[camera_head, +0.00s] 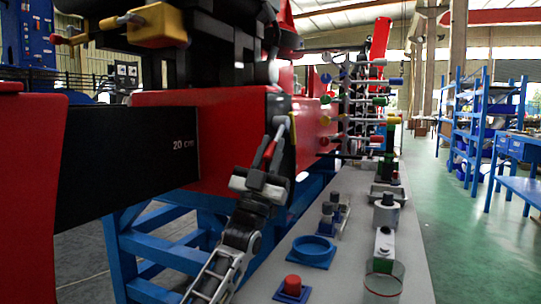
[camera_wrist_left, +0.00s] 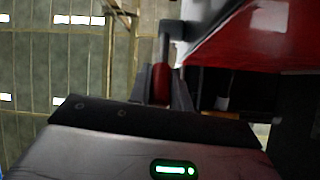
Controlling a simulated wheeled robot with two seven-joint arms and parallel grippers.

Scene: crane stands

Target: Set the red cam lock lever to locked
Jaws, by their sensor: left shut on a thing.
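The cam lock lever has a red grip (camera_head: 269,151) and a grey end (camera_head: 280,124) mounted on the end of the red crane arm (camera_head: 225,135). The lever slopes down and to the left from its grey end. My left gripper (camera_head: 266,163) reaches up from below and is shut on the red grip. In the left wrist view the red grip (camera_wrist_left: 160,84) sits between the dark fingers, with the grey shaft (camera_wrist_left: 165,46) running up from it. The fingers hide part of the grip. My right gripper is not in view.
A grey bench (camera_head: 345,205) runs along the right, with a blue ring holder (camera_head: 313,250), a red button on a blue base (camera_head: 292,285) and a mesh cup (camera_head: 384,280). A rack of coloured valves and handles (camera_head: 355,100) stands behind. Green floor (camera_head: 480,250) at right is clear.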

